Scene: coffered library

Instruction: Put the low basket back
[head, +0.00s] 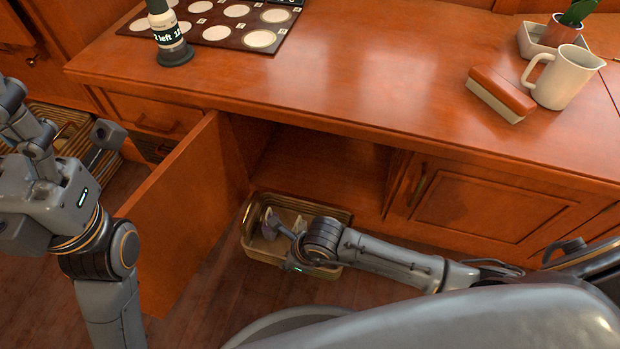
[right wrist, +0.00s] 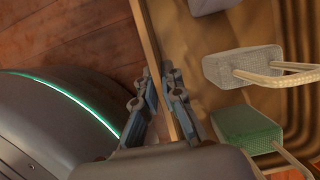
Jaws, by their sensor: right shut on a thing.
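The low basket (head: 262,249), a shallow woven tray, sits at the mouth of the open cupboard (head: 315,170), partly in front of it. It also fills the right side of the right wrist view (right wrist: 185,50). My right gripper (head: 284,252) is shut on its near wall. In the right wrist view its fingers (right wrist: 172,105) lie on either side of the rim. A pale block (right wrist: 235,67) with a cord handle and a green block (right wrist: 247,128) lie inside the basket. My left gripper (head: 75,140) is at the far left, its fingers apart and empty.
The cupboard door (head: 185,215) stands open left of the basket. Another basket (head: 70,125) is in a bay at far left. A bottle (head: 168,35), a tray of pale discs (head: 225,38), a brush-like block (head: 500,92) and a jug (head: 565,78) stand on the counter.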

